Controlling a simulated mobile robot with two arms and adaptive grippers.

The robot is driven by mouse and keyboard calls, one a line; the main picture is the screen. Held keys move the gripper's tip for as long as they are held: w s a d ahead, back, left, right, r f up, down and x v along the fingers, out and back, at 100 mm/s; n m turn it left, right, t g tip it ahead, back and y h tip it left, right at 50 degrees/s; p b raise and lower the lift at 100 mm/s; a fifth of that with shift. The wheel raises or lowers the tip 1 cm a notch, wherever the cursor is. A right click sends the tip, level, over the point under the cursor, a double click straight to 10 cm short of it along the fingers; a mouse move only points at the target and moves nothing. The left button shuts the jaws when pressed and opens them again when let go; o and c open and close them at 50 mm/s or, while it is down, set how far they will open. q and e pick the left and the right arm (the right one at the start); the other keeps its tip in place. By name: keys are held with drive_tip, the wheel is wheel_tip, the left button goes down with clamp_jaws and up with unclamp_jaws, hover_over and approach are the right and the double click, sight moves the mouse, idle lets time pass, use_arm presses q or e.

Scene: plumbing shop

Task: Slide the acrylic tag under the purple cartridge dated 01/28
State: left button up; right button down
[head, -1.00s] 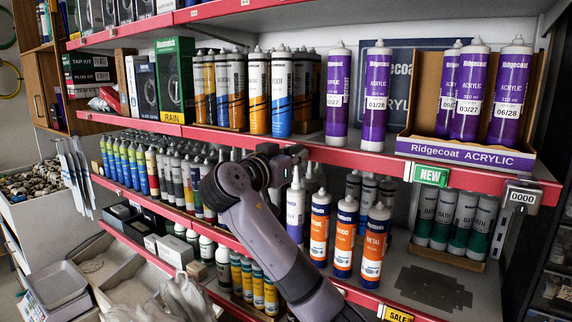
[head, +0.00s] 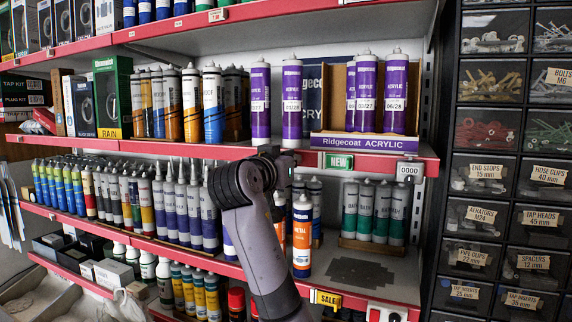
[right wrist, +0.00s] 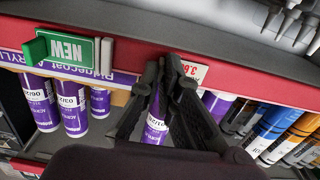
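The purple cartridge dated 01/28 (head: 292,88) stands upright on the upper shelf, left of the Ridgecoat Acrylic box. Another loose purple cartridge (head: 260,85) stands to its left. My right gripper (right wrist: 168,64) is at the red shelf rail, its fingertips drawn close together. A white price tag with red figures (right wrist: 196,70), which I take for the acrylic tag, is at the fingertips and partly hidden by them; its name is not readable. A purple cartridge (right wrist: 155,130) shows between the fingers. In the head view my wrist hides this stretch of rail. My left gripper is out of view.
A green NEW sign (head: 338,161) is clipped to the same red rail (head: 375,163), right of my gripper. The display box (head: 350,144) holds several purple cartridges. An orange-labelled cartridge (head: 302,240) and others stand on the shelf below, close to my right arm.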

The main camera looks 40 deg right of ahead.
drive_tip(key=c, duration=2.2)
unclamp_jaws()
drive_tip(key=shift+o, duration=2)
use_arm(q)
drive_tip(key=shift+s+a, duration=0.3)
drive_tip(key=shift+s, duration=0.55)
use_arm(e)
drive_tip(key=v, duration=1.2)
drive_tip(key=shift+w, duration=0.1)
